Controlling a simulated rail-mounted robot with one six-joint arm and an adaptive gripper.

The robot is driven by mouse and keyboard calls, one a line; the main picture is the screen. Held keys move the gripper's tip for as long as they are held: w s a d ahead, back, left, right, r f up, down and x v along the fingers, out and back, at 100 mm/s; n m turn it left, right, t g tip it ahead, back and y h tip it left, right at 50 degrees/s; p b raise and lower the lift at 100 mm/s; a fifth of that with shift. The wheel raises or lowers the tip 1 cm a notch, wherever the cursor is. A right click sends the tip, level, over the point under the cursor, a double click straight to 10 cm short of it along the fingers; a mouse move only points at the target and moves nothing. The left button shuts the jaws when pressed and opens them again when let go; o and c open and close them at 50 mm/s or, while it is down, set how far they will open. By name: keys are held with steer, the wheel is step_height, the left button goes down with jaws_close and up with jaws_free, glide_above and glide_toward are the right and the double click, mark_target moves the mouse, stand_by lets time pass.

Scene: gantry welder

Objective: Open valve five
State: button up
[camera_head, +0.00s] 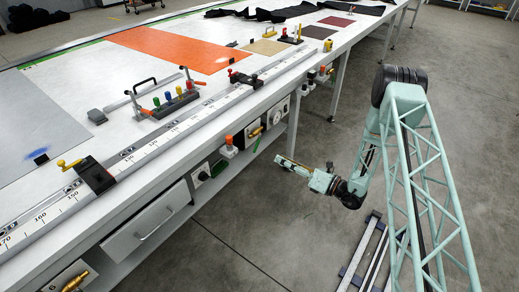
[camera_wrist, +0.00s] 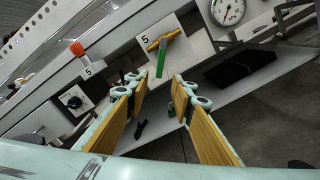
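Valve five is a brass valve (camera_wrist: 163,40) with a green lever (camera_wrist: 161,62), mounted on a white plate (camera_wrist: 178,50) marked 5. In the wrist view the lever hangs down, across the brass body. The valve also shows small on the table's side in the head view (camera_head: 255,132). My gripper (camera_wrist: 158,90) has two yellow-faced fingers spread apart with nothing between them. The lever is just beyond the fingertips, near the middle of the gap, apparently untouched. In the head view my gripper (camera_head: 283,162) is beside the table, to the lower right of the valve.
A red-orange knob (camera_wrist: 77,49), also marked 5, is left of the valve. A round gauge (camera_wrist: 228,11) is to its right. A black dial (camera_wrist: 74,101) and a dark flat object (camera_wrist: 240,67) on the lower shelf are nearby. The floor (camera_head: 270,225) beside the table is mostly clear.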

mark_target(257, 146)
steer(key=b+x, duration=0.2)
steer(key=x, duration=1.1)
steer(key=shift+w+a, duration=0.25)
steer(key=shift+c, duration=0.7)
jaws_close()
